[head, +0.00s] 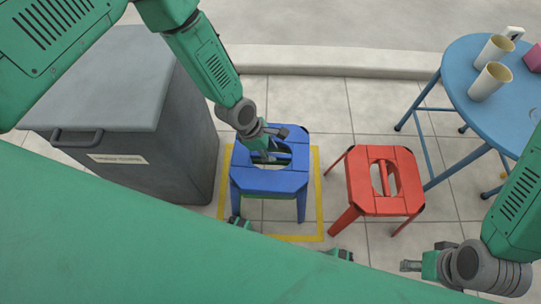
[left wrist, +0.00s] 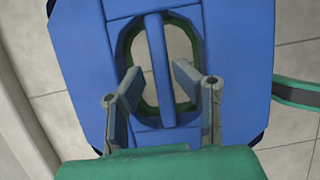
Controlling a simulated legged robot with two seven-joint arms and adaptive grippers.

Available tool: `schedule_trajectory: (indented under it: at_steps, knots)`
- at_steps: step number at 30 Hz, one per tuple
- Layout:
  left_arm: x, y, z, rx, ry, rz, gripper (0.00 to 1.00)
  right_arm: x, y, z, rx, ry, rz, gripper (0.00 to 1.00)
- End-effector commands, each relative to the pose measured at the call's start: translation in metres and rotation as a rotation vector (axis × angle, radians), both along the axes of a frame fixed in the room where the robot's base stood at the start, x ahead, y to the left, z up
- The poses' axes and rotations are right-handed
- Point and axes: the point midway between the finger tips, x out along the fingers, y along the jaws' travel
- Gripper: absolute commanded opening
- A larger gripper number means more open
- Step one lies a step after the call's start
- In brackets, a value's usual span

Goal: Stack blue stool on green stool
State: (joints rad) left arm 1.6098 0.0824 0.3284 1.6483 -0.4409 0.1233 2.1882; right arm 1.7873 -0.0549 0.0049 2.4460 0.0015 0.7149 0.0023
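The blue stool (head: 270,180) stands upright inside a yellow floor square. A green stool (head: 262,195) shows as a sliver of green beneath the blue seat, and its green rim (left wrist: 181,98) shows through the seat opening in the left wrist view. The rest of it is hidden. My left gripper (head: 273,146) is at the blue seat's opening. In the left wrist view its two fingers (left wrist: 158,92) are spread, one on each side of the blue centre bar, with gaps between. My right gripper (head: 412,266) is at the lower right, away from the stools; its finger gap is unclear.
A red stool (head: 359,180) stands to the right of the blue one. A round blue table (head: 500,110) with cups (head: 490,81) is at the far right. A grey bin (head: 150,150) stands close on the left. Tiled floor behind the stools is clear.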

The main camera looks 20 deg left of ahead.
Motion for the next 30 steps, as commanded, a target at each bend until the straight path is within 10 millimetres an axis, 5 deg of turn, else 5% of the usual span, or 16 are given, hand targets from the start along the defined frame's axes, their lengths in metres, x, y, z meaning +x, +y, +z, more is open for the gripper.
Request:
schedule_trajectory:
  at_steps: [9,30]
  knots:
    - [0.001,0.000,0.072,-0.001,-0.001,0.001,0.29,0.000,0.000,0.047,0.000,-0.001,0.000,0.40]
    - [0.001,0.000,0.191,-0.002,-0.001,0.001,0.29,0.000,0.000,0.153,0.000,0.000,0.000,0.40]
